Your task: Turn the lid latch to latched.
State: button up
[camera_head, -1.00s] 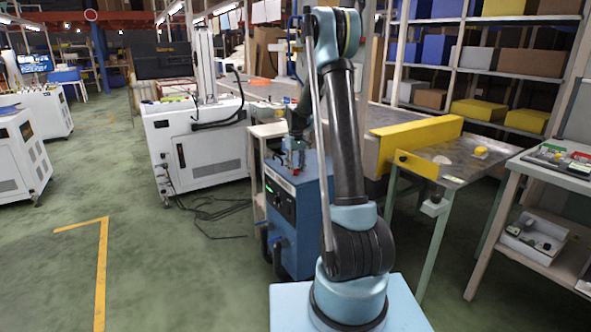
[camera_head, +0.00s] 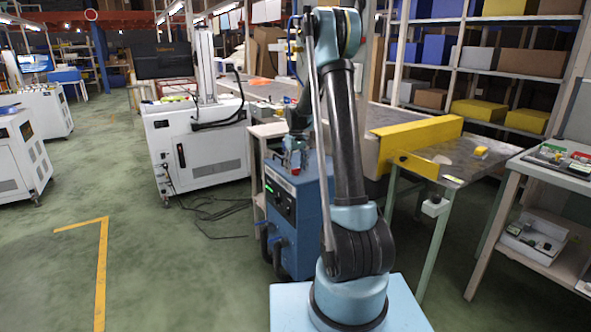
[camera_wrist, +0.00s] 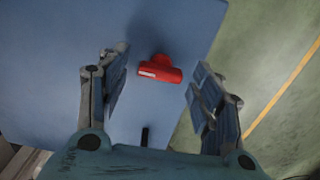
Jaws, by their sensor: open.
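The red lid latch (camera_wrist: 160,69) sits on the flat blue top of a cabinet (camera_wrist: 55,60). In the wrist view it is a short red bar with a rounded bump on its upper side and a pale label at its left end. My gripper (camera_wrist: 158,60) is open, with one finger on each side of the latch and visible gaps to both. In the head view the latch is a small red spot (camera_head: 295,171) on the blue cabinet (camera_head: 311,215), just below my gripper (camera_head: 292,160). The finger details are too small there.
A small black part (camera_wrist: 145,136) lies on the blue top near my gripper's palm. A metal table (camera_head: 455,163) with a yellow guard (camera_head: 415,138) stands right of the cabinet. A white machine (camera_head: 205,150) stands to its left. Green floor is open at left.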

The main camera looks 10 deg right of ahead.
aim_at(296, 169)
notch_tip(296, 169, up, 12)
dwell(0.6)
jog(key=shift+f, duration=0.1)
jog(key=s+d+r+m+t, duration=0.1)
jog(key=s+d+r, duration=0.1)
jog(key=s, duration=1.1)
jog(key=s+d+r+m, duration=0.2)
jog(key=s+d+r, duration=0.1)
jog(key=s, duration=1)
jog(key=s+f, duration=0.4)
jog(key=s, duration=0.3)
jog(key=s+d+f+m, duration=0.1)
jog(key=s+f, duration=0.3)
jog(key=s, duration=0.4)
jog(key=s+f+m+t, duration=0.1)
jog(key=s+f, duration=0.4)
jog(key=s, duration=0.2)
jog(key=shift+s+d, duration=0.25)
jog(key=shift+d, duration=0.1)
